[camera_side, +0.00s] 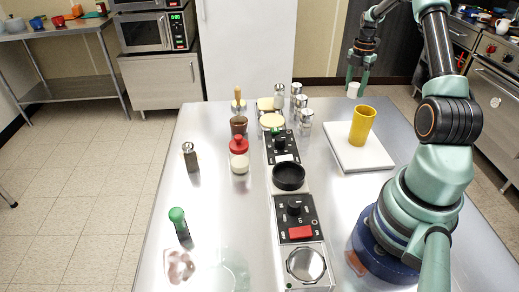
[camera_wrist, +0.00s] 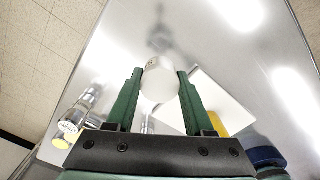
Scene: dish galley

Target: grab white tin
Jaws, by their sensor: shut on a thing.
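The white tin (camera_wrist: 160,80) is a small pale cylinder between the two green fingers of my gripper (camera_wrist: 158,88) in the wrist view. It also shows in the side view (camera_side: 353,90), just below the fingertips of my gripper (camera_side: 357,82). My gripper is shut on the tin and holds it raised over the far part of the steel table, beyond the white board. The fingers hide the sides of the tin.
A yellow cup (camera_side: 362,126) stands on a white board (camera_side: 345,150) below. Several shakers (camera_side: 297,101) stand to the left at the table's far side. A row of black control panels (camera_side: 296,219) runs down the middle. The table's left part holds scattered bottles.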

